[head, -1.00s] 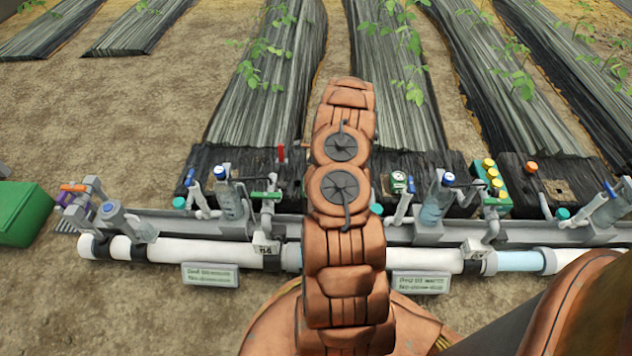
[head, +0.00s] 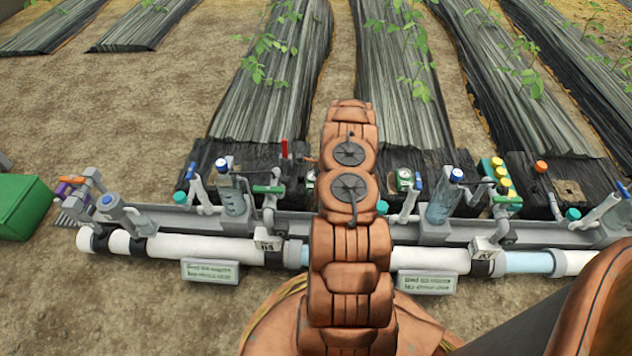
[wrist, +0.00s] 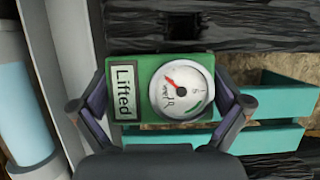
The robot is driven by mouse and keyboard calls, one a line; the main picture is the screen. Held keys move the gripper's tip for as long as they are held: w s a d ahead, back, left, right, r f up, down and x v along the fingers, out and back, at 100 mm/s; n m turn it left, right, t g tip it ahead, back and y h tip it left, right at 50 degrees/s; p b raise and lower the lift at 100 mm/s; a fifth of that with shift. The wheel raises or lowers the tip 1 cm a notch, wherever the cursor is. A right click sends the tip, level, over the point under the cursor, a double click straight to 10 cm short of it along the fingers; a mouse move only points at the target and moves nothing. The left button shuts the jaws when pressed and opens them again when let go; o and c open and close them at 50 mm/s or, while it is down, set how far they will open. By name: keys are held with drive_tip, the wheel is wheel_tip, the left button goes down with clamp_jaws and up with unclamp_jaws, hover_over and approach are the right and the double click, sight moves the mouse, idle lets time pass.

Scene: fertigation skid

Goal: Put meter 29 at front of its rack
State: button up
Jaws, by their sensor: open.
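In the wrist view, a green meter block (wrist: 147,67) with a round white dial (wrist: 180,88) lies between the two fingers of my gripper (wrist: 161,90). Its white label (wrist: 124,92) reads "Lifted"; I see no number 29 on it. The dial has a red needle. The fingers stand apart on either side of the block, and I cannot tell whether they touch it. In the head view my own arm hides the gripper. A green gauge block (head: 404,179) shows just right of the arm there. I cannot tell which piece is the meter's rack.
A teal frame (wrist: 267,136) lies beside the block, with soil behind it. A grey rail (head: 160,218) carries bottles and valves; a white pipe (head: 200,247) runs in front. A green box (head: 22,205) stands at far left. Black-covered beds (head: 270,90) extend behind.

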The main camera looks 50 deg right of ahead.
sight(311, 178)
drive_tip(key=shift+w+f, duration=0.1)
drive_tip(key=shift+f, duration=0.1)
drive_tip(key=shift+c, duration=0.3)
drive_tip(key=c, duration=0.8)
drive_tip(key=shift+d+r+p, duration=0.1)
drive_tip(key=shift+r+p, duration=1.15)
drive_tip(key=shift+r, duration=1.2)
drive_tip(key=shift+c, duration=0.2)
drive_tip(key=shift+r+p, duration=1.85)
drive_tip(key=shift+r, duration=1.25)
